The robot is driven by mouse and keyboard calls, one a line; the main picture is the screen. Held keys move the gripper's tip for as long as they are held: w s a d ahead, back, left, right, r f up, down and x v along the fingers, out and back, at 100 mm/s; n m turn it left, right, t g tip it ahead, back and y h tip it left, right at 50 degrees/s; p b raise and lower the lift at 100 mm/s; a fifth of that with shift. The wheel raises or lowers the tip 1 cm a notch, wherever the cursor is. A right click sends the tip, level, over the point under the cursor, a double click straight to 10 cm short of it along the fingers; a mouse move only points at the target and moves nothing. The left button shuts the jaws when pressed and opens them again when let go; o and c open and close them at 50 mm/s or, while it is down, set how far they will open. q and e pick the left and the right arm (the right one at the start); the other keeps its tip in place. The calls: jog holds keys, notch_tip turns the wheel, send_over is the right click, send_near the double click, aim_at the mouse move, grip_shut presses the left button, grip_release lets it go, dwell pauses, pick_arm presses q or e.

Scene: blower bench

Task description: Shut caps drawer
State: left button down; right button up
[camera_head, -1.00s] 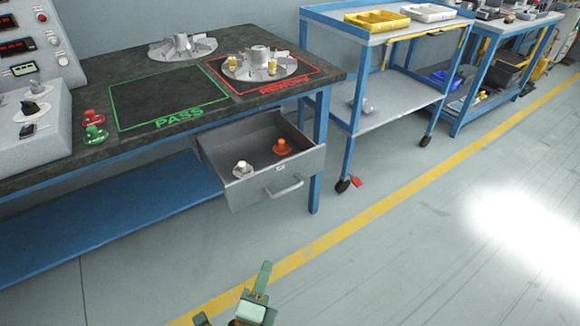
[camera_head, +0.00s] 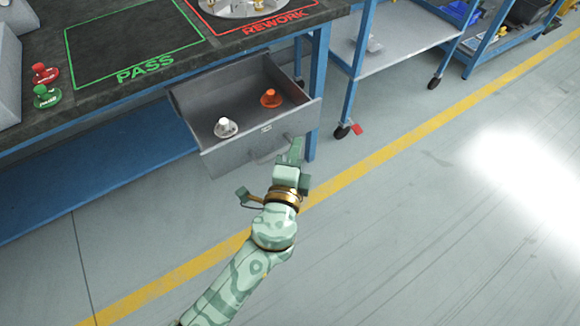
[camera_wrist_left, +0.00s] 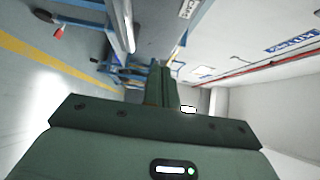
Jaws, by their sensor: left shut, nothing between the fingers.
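The grey caps drawer (camera_head: 232,157) stands pulled out from under the dark bench in the head view. Inside it are a white-topped piece (camera_head: 225,127) and an orange piece (camera_head: 270,98). My left gripper (camera_head: 296,150) is shut and empty at the right part of the drawer front, overlapping the handle area. Whether it touches the front cannot be told. In the left wrist view the shut fingers (camera_wrist_left: 161,88) point toward the drawer front, where a CAPS label (camera_wrist_left: 187,9) and the bar handle (camera_wrist_left: 124,24) show. My right gripper is not in view.
A blue bench leg (camera_head: 318,95) stands right of the drawer. The bench top carries green PASS and red REWORK outlines, with red (camera_head: 44,73) and green (camera_head: 45,96) knobbed pieces at left. A blue cart (camera_head: 400,50) stands at right. The floor in front is clear.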

pick_arm(q)
jog(key=shift+w+a, duration=0.35)
jog(key=shift+w, duration=0.35)
jog(key=shift+w+a, duration=0.4)
jog(key=shift+w, duration=0.3)
jog(key=shift+w+a, duration=0.35)
jog(key=shift+w, duration=0.35)
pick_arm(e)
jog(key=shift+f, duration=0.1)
